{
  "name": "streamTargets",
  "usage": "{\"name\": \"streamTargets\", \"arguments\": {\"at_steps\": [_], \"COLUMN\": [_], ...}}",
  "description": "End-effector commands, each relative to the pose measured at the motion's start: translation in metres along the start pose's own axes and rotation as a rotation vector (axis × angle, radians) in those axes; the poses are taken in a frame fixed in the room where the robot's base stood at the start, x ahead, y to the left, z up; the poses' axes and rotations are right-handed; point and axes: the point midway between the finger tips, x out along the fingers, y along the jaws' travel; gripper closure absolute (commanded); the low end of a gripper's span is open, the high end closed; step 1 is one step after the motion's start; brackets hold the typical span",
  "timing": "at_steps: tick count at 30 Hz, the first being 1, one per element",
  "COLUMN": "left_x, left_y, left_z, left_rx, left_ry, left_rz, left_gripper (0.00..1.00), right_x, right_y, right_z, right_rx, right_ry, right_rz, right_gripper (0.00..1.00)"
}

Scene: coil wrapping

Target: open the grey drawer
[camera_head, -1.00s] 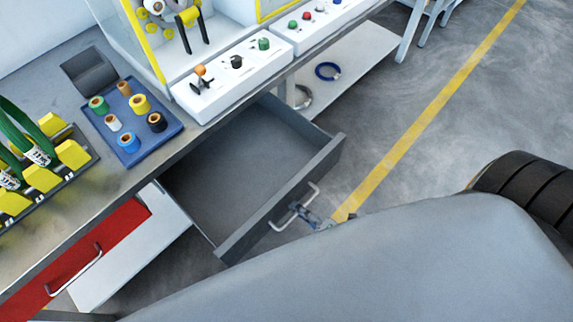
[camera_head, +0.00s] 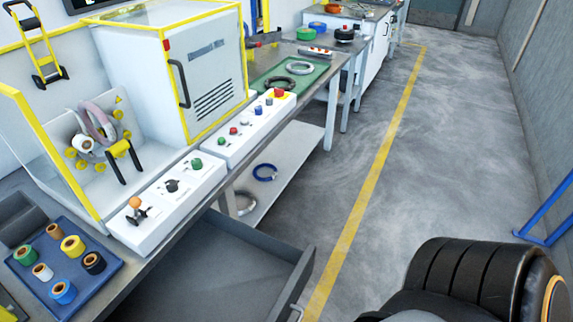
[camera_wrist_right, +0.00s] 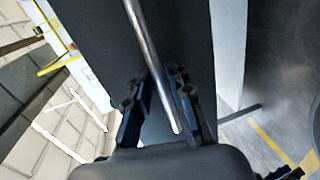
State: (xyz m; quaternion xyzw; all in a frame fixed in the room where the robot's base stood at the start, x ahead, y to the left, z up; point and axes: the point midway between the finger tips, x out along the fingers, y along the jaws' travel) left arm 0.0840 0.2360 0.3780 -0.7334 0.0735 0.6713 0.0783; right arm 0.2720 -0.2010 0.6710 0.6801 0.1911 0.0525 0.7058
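The grey drawer (camera_head: 215,275) is pulled out from under the workbench in the head view. Its inside looks empty, and its near part is cut off by the lower picture edge. Only a piece of its handle (camera_head: 297,311) shows there. In the right wrist view, the metal handle bar (camera_wrist_right: 152,65) runs between the two fingers of my right gripper (camera_wrist_right: 164,85) in front of the dark drawer front (camera_wrist_right: 100,35). The fingers stand apart, with a gap beside the bar.
A blue tray with several tape rolls (camera_head: 108,268) and white control boxes (camera_head: 165,205) stand on the bench. A low shelf (camera_head: 285,165) holds coils. Grey floor with a yellow line (camera_head: 375,165) lies clear to the right of the drawer.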

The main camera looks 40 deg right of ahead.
Motion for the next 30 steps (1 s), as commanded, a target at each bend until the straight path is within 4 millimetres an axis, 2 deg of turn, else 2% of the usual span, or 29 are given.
{"name": "streamTargets", "arguments": {"at_steps": [10, 14, 24, 30], "left_x": [0.0, 0.0, 0.0, 0.0], "left_y": [-0.003, -0.002, 0.0, 0.0], "left_z": [-0.001, -0.002, -0.002, -0.003], "left_rx": [0.0, 0.0, 0.0, 0.0], "left_ry": [0.002, 0.003, 0.004, 0.004], "left_rz": [-0.003, -0.002, 0.0, 0.0], "left_gripper": [0.6, 0.6, 0.6, 0.6], "right_x": [-0.002, -0.013, -0.083, -0.112], "right_y": [-0.001, -0.002, -0.002, -0.001], "right_z": [0.0, 0.0, 0.0, 0.0], "right_rx": [0.0, 0.0, 0.001, 0.0], "right_ry": [0.0, 0.0, -0.001, -0.001], "right_rz": [-0.004, -0.005, -0.007, -0.005], "right_gripper": [0.68, 0.68, 0.68, 0.68]}}
